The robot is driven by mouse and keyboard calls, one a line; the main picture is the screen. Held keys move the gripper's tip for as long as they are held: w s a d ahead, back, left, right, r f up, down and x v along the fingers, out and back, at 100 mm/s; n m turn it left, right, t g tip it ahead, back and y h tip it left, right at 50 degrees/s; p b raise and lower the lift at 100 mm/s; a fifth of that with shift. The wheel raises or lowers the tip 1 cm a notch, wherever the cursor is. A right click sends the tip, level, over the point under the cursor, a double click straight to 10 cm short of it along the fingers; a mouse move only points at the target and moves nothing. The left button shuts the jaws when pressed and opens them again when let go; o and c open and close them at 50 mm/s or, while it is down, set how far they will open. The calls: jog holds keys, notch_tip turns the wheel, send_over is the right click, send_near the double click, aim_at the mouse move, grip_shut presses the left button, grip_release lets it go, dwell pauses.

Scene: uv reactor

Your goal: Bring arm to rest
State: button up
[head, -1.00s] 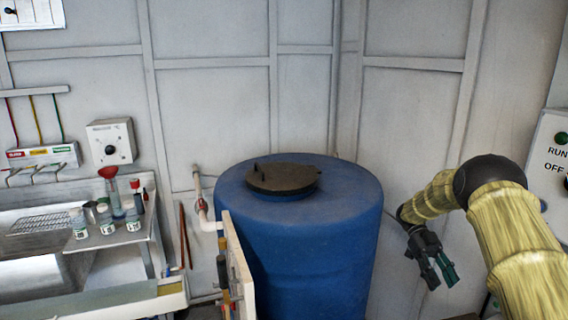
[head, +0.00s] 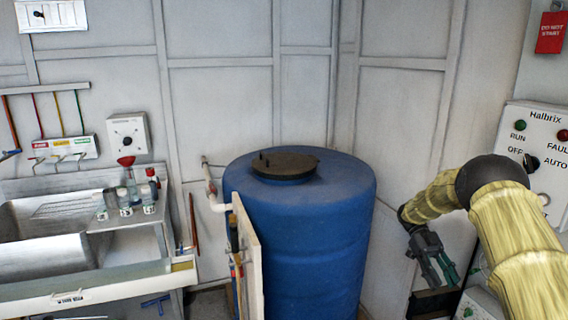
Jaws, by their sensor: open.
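My gripper (head: 447,281) hangs at the right of the head view, at the end of my arm in its yellowish sleeve. Its dark fingers point down and are apart, with nothing seen between them. The arm comes in from the lower right, rises to a dark joint and bends down to the left. The gripper is to the right of the blue tank and apart from it in the picture. A dark open-topped box or recess shows just below the fingers; I cannot tell how far below.
A blue tank (head: 300,235) with a dark lid (head: 284,164) stands in the middle. A control panel (head: 540,150) with a red tag (head: 551,32) above it is at the right. A sink (head: 50,235) and a shelf with small bottles (head: 125,203) are at the left. A pale board (head: 247,250) stands before the tank.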

jog(key=s+d+f+n+t+h+b, duration=0.1)
jog(key=s+d+f+n+t+h, duration=0.25)
jog(key=f+h, duration=0.3)
jog(key=s+d+f+n+t+h, duration=0.2)
jog(key=s+d+f+n+h, duration=0.1)
jog(key=d+f+n+h, duration=0.25)
jog(key=s+a+f+n+t+y+b, duration=0.1)
jog(key=s+a+f+n+t, duration=0.1)
jog(key=a+f+n+t, duration=0.35)
jog(key=s+a+f+n+t+y+b, duration=0.1)
jog(key=a+f+n+t, duration=0.2)
jog(key=f+n+t, duration=0.65)
jog(key=s+a+f+n+g+y, duration=0.1)
jog(key=s+a+f+n+y, duration=0.3)
jog(key=s+a, duration=0.35)
jog(key=s+a+f+n+g+y, duration=0.2)
jog(key=s+a+f+y, duration=0.1)
jog(key=s+a+f, duration=0.4)
jog(key=s+a+n+g+y, duration=0.2)
jog(key=s+a, duration=0.2)
jog(key=s, duration=0.5)
jog(key=s+a+r+n+g+y+b, duration=0.1)
jog(key=s+a, duration=0.3)
jog(key=s, duration=0.6)
jog(key=shift+n+g+y, duration=0.55)
jog(key=shift+n+y, duration=0.05)
jog(key=shift+y, duration=0.3)
